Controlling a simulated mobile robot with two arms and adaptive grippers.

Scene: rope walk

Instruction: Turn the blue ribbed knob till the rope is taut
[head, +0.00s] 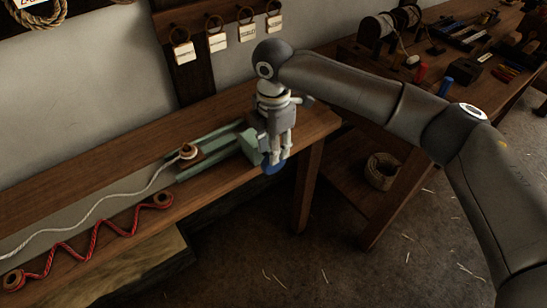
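The blue knob (269,168) shows only as a small blue patch at the right end of a green device (219,148) on the wooden bench; its ribs cannot be made out. My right gripper (281,159) points down at the knob and covers most of it. Its two fingers are in view, but whether they grip the knob or only stand in front of it I cannot tell. The rope lies in loose waves, slack. My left gripper is out of view.
A red rope (98,234) zigzags between two wooden pegs along the bench (320,122) front. Tags (217,42) hang on the wall behind. A second bench (400,85) with tools stands at the right, with a coiled rope (382,171) below it.

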